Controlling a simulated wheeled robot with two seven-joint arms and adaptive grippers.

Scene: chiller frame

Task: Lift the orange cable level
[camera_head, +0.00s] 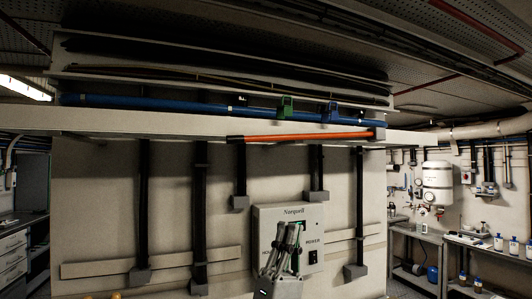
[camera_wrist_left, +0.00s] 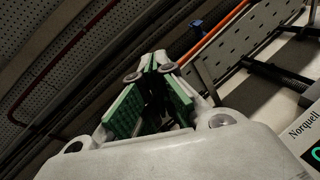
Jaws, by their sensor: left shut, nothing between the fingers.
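The orange cable (camera_head: 305,136) lies roughly level along the front of the pale overhead beam (camera_head: 190,122), with dark end pieces. It also shows in the left wrist view as a slanted orange strip (camera_wrist_left: 226,24), beyond my fingers. My left gripper (camera_head: 290,228) is below the cable, in front of the grey Norquell box (camera_head: 306,212), pointing upward and apart from the cable. Its green-padded fingers (camera_wrist_left: 154,64) show in the left wrist view, shut with nothing held. My right gripper is in neither view.
A blue pipe (camera_head: 170,103) runs behind the beam, with a green clamp (camera_head: 285,107) and a blue clamp (camera_head: 330,112) nearby. Several dark vertical struts (camera_head: 200,215) hang under the beam. Shelves with bottles (camera_head: 498,243) and a white tank (camera_head: 437,183) stand at the right.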

